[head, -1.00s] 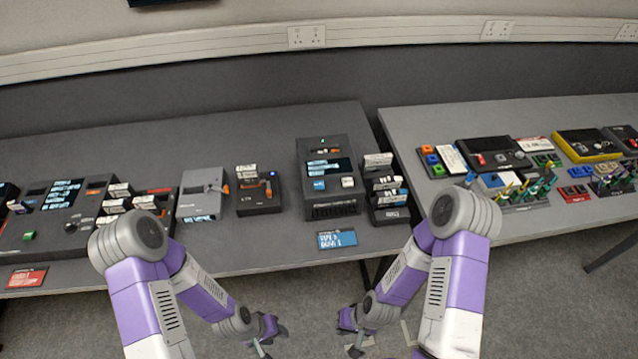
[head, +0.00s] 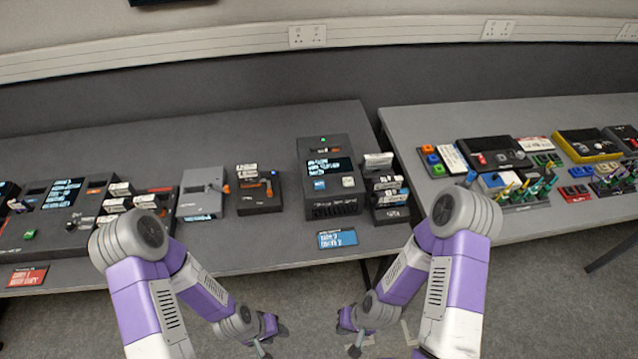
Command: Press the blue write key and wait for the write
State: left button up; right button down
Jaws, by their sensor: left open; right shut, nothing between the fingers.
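A dark grey box (head: 331,205) stands near the right end of the left table. It has a lit screen (head: 329,168) with several lines of text too small to read. Below the screen are a blue key (head: 319,185) and a white key (head: 348,182). A small light (head: 323,140) at its top glows green. My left gripper (head: 265,336) is open, and my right gripper (head: 353,337) is shut and empty. Both hang low in front of the table edge, well apart from the box and the blue key.
A rack of labelled cartridges (head: 386,190) stands right of the box. A blue label plate (head: 338,239) lies in front of it. A small dark device (head: 258,192) and a grey device (head: 202,194) stand to its left. A gap separates the right table (head: 500,115).

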aim_at(318, 185)
jog(key=k, duration=0.5)
jog(key=z, duration=0.75)
jog(key=i, duration=0.8)
jog(key=u, duration=1.9)
